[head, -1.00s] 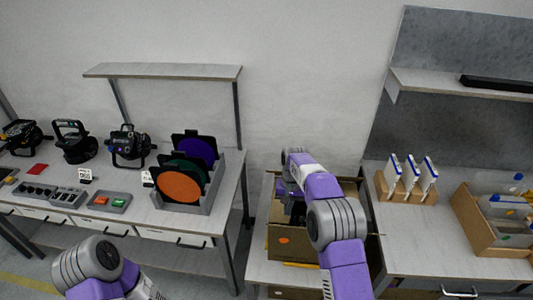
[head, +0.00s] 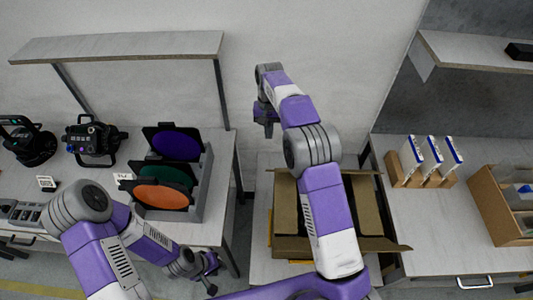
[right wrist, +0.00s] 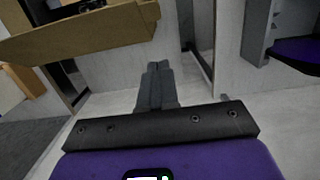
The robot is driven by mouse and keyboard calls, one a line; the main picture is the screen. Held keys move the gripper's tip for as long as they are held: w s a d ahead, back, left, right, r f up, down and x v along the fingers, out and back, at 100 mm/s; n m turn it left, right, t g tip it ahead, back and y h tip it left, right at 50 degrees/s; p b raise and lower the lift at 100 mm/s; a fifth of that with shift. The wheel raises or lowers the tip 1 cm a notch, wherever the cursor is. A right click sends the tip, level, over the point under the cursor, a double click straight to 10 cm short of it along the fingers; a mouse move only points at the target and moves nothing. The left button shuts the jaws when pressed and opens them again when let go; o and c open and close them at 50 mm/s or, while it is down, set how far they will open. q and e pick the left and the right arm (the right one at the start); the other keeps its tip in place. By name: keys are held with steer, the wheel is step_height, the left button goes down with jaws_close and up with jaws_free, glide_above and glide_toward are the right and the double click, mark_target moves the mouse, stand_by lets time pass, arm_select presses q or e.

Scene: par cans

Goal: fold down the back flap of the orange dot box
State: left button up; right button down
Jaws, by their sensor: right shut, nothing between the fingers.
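The cardboard box (head: 290,246) stands on a bench in the middle of the head view, open at the top. My right arm crosses over it and hides much of its middle and back edge. A flap (head: 367,208) shows at its right side. The orange dot is not visible now. My right gripper (head: 265,128) is beyond the box's back edge, pointing down. In the right wrist view its fingers (right wrist: 156,85) are shut and empty, with a cardboard edge (right wrist: 85,35) above left, apart from them. My left gripper (head: 209,274) is low, left of the box, with its fingers apart.
A grey rack (head: 205,185) with purple, green and orange discs stands on the left bench. A wooden holder (head: 420,177) with white-and-blue items and another cardboard box (head: 495,205) are on the right bench. A wall is close behind my right gripper.

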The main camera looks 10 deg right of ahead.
steer(key=shift+s+a+f, duration=0.2)
steer(key=shift+s+f, duration=0.5)
steer(key=shift+f, duration=1.05)
steer(key=shift+s+a+f, duration=0.15)
steer(key=shift+s+f, duration=0.6)
steer(key=shift+f, duration=1.05)
steer(key=shift+s+a+f, duration=0.2)
steer(key=shift+s+f, duration=0.5)
steer(key=shift+f, duration=1.05)
steer(key=shift+a, duration=0.1)
